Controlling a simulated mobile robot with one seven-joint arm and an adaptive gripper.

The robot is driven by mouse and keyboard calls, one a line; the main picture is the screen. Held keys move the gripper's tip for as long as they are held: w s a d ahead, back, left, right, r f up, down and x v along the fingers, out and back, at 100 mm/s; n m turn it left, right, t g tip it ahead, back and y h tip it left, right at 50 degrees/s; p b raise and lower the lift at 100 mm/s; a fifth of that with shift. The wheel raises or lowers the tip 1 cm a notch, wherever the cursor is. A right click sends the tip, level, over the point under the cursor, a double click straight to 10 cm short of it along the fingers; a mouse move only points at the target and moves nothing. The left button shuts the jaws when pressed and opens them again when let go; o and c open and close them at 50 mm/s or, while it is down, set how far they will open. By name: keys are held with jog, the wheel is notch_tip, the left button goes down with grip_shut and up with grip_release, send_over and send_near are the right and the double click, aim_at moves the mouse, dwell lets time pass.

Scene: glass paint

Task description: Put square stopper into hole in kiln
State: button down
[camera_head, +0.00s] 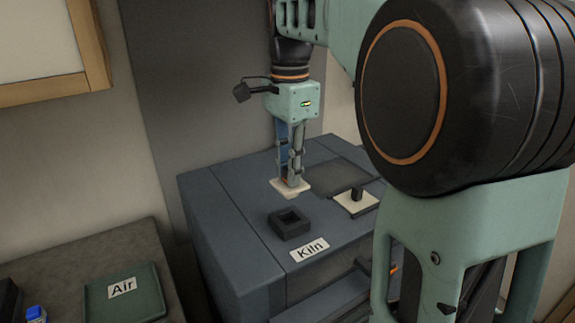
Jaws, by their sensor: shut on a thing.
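The kiln (230,205) is a dark blue-grey box with a flat top and a white "Kiln" label. A raised black square collar (290,223) with an opening stands on its top, near the front left. My gripper (291,178) points down and is shut on a cream square stopper (301,191). The held stopper is level or nearly so and appears just behind the collar. I cannot tell whether it touches the kiln top. Its grip part is mostly hidden by the fingers. A second cream square piece with a black knob (356,197) is on the kiln top, right of the collar.
A green tray labelled "Air" (150,306) lies on a grey counter (95,258) at the lower left. A blue-capped bottle (37,313) is beside it. My own arm hides the kiln's right side. A wall rises behind the kiln.

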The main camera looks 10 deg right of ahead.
aim_at(289, 199)
notch_tip(289, 199, down, 4)
jog(key=b, duration=0.3)
jog(key=shift+b, duration=0.3)
jog(key=shift+f+b, duration=0.8)
jog(key=shift+f, duration=0.75)
jog(key=shift+f, duration=0.5)
jog(key=c, duration=1.8)
grip_release()
jog(key=shift+o, duration=0.2)
notch_tip(289, 199, up, 7)
jog(key=p, duration=0.6)
